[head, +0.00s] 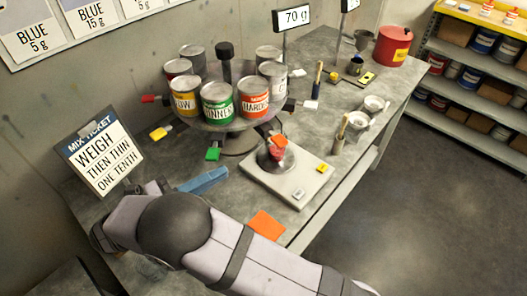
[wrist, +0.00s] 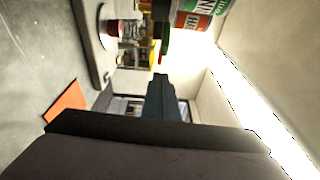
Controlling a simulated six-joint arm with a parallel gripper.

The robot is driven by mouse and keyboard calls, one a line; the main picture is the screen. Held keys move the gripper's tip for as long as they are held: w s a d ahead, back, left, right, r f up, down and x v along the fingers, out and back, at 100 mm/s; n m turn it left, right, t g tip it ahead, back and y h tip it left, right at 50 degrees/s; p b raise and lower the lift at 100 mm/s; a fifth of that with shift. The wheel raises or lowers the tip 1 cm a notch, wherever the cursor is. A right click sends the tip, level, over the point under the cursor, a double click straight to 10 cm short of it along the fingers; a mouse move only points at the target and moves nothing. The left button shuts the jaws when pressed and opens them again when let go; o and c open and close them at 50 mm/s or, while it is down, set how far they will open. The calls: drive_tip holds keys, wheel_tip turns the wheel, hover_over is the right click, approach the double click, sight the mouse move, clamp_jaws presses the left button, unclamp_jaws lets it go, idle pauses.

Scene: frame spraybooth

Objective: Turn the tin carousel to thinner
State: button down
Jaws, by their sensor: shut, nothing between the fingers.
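The tin carousel (head: 222,125) is a round grey turntable with a black centre knob, carrying several labelled tins. The green thinner tin (head: 218,103) is at its front, between a yellow-labelled tin (head: 184,97) and the red hardener tin (head: 252,99). A green tab (head: 213,153) hangs below the thinner tin; it shows in the wrist view (wrist: 165,47) too. My gripper (head: 222,174) is shut and empty, low in front of the carousel and apart from the green tab. In the wrist view, the blue-grey fingers (wrist: 162,80) point toward that tab. The tin's green label (wrist: 193,20) is partly cut off.
A scale (head: 310,185) with a cup (head: 276,150) stands right of my gripper, its display reading 70 g (head: 293,18). The mix ticket (head: 98,157) stands at left. An orange card (head: 266,225) lies near my arm.

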drive_tip(key=shift+s, duration=0.1)
drive_tip(key=p+x, duration=0.5)
drive_tip(key=x, duration=0.7)
drive_tip(key=shift+d+r, duration=0.1)
drive_tip(key=shift+d, duration=0.1)
drive_tip(key=shift+p+x, duration=0.35)
drive_tip(key=shift+x, duration=0.5)
drive_tip(key=shift+a, duration=0.1)
